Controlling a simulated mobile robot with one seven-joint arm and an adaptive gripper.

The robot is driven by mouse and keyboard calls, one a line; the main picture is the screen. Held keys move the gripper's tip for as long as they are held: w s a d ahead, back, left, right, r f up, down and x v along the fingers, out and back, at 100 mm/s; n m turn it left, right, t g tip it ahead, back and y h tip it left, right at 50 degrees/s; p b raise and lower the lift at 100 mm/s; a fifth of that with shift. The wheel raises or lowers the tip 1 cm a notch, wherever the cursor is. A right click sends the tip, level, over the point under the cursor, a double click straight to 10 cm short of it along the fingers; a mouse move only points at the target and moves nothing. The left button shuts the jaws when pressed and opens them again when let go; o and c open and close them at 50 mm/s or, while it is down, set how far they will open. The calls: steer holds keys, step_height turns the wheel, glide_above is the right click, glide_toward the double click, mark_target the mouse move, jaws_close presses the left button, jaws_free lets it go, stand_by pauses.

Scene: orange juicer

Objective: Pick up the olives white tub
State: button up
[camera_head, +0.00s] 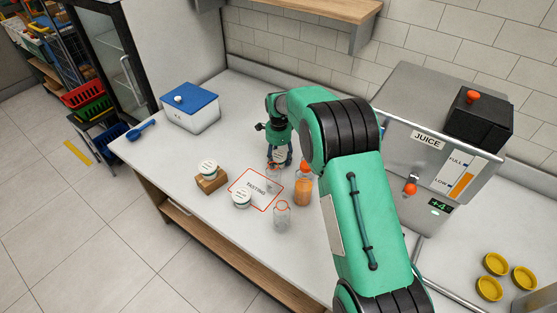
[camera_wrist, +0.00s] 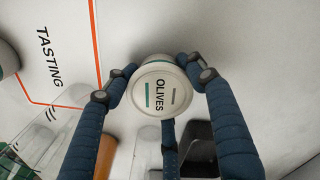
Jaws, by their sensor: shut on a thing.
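The olives white tub (camera_wrist: 158,97) is round and white. Its lid faces the wrist camera, with the word OLIVES, a green stripe and a grey stripe. My gripper (camera_wrist: 155,84) has its dark blue fingers around the tub and is shut on it. In the head view my gripper (camera_head: 280,155) points down over the counter behind the TASTING outline, and its fingers hide most of the tub. I cannot tell whether the tub touches the counter.
An orange juice bottle (camera_head: 303,186) stands close to the right of my gripper. A clear bottle (camera_head: 282,216) stands nearer the front. One white-lidded tub (camera_head: 241,199) sits at the TASTING outline (camera_head: 262,178), another (camera_head: 208,167) on a wooden block. A blue-lidded box (camera_head: 190,108) stands left.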

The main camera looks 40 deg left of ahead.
mark_target(278, 155)
steer(key=shift+r+p, duration=1.1)
steer(key=shift+r, duration=3.9)
